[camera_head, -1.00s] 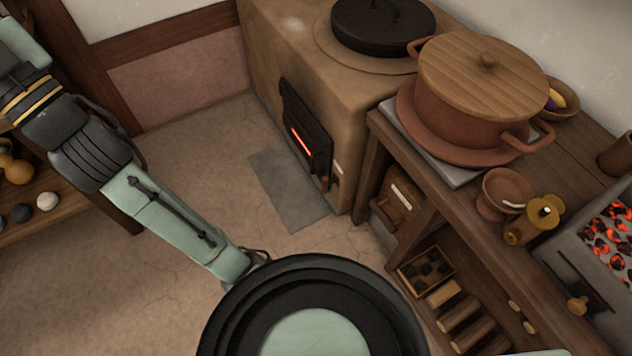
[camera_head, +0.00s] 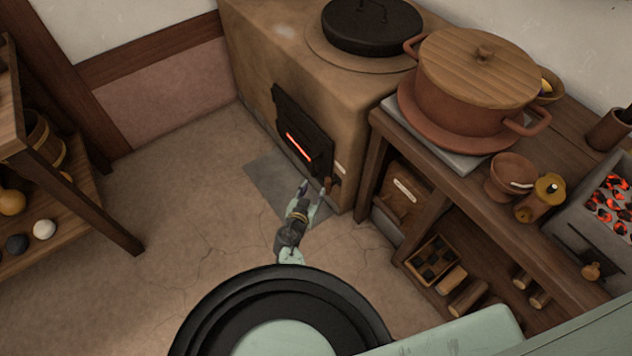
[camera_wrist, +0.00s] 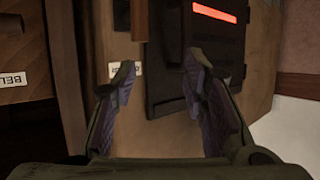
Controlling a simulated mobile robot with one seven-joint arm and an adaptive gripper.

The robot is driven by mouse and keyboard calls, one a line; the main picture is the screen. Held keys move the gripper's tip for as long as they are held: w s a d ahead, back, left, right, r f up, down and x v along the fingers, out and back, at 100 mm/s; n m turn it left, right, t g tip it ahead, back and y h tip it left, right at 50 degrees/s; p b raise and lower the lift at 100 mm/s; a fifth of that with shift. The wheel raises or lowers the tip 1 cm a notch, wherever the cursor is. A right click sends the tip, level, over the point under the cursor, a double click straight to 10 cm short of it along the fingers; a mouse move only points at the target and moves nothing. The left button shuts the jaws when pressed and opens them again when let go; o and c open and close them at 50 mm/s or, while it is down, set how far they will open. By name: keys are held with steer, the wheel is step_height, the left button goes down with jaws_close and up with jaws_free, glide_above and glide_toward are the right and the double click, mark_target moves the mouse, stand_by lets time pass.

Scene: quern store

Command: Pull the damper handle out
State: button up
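The damper handle, a small brown wooden grip (camera_head: 327,183), sits low on the clay stove's front, beside the black fire door and below a small pale label. My gripper (camera_head: 314,192) is in front of the stove, with its fingertips close to the handle. In the wrist view my gripper (camera_wrist: 158,68) has its two fingers well apart. A brown wooden upright piece (camera_wrist: 139,20), which looks like the handle, shows just beyond the fingertips, nearer the left one. I see nothing clasped. Whether a finger touches the handle I cannot tell.
The stove's black fire door (camera_head: 303,131) glows through a slot. A black lidded pot (camera_head: 372,25) sits on the stove. A wooden bench (camera_head: 377,170) with a large clay pot (camera_head: 470,100) stands close at right. Open floor (camera_head: 180,230) lies at left.

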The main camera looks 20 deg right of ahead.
mark_target(327, 184)
steer(key=shift+g, duration=0.3)
steer(key=w+d+f+b, duration=0.1)
steer(key=w+d+f, duration=0.1)
steer(key=w+d+f+b, duration=0.1)
steer(key=w+d+f, duration=0.1)
steer(key=d, duration=0.1)
steer(key=w+d+f+b, duration=0.1)
steer(key=w+d+f, duration=0.1)
steer(key=shift+d, duration=0.2)
steer(key=shift+c, duration=0.6)
jaws_close()
